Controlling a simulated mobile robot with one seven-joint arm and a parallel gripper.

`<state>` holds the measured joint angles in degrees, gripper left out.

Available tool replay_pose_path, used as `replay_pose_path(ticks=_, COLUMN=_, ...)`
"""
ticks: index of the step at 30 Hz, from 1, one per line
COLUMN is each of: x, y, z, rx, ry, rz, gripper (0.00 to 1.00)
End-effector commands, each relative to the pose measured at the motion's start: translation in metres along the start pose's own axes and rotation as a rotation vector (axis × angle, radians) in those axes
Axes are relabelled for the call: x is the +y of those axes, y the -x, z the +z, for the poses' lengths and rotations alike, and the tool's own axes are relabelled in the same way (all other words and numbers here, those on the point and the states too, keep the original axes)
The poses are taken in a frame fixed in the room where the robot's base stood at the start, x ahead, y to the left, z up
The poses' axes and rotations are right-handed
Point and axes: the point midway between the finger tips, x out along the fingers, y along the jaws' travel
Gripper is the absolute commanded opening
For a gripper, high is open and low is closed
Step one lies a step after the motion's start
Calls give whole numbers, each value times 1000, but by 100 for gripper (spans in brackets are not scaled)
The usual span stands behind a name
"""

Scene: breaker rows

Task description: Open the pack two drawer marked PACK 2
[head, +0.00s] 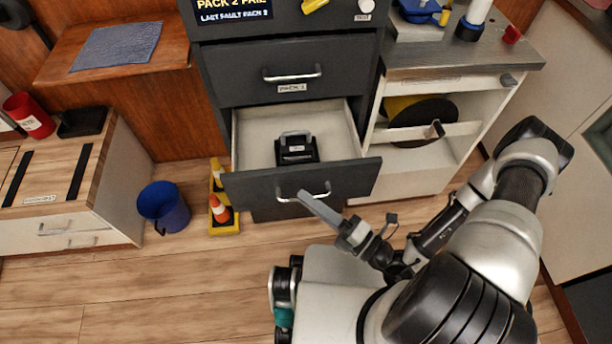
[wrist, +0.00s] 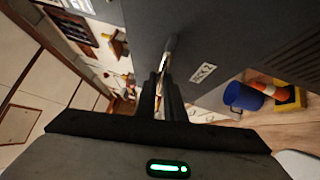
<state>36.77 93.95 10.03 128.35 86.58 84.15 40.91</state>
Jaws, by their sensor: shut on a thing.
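The lower dark grey drawer (head: 350,178) stands pulled well out of the cabinet. Its label, hidden in the head view, shows in the wrist view as a small white label (wrist: 203,73), turned sideways and hard to read. A black pack with a grey handle (head: 296,150) sits inside the drawer. My gripper (head: 306,197) is at the drawer's silver bar handle (head: 326,190). In the wrist view the fingers (wrist: 166,75) are shut on the handle (wrist: 170,45), against the drawer front.
The drawer above, marked PACK 1 (head: 292,88), is shut. A blue bin (head: 163,207) and an orange cone (head: 219,208) stand on the floor to the left. A white cabinet (head: 420,180) stands right.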

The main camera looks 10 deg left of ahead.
Motion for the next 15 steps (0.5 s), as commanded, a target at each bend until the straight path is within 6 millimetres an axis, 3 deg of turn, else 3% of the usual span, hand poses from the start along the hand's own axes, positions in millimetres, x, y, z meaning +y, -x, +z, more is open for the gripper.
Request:
replay_pose_path(ticks=6, x=6, y=22, z=-21, rx=-1, ry=0, rz=0, gripper=0)
replay_pose_path(ticks=15, x=9, y=31, z=-30, rx=0, ry=2, rz=1, gripper=0)
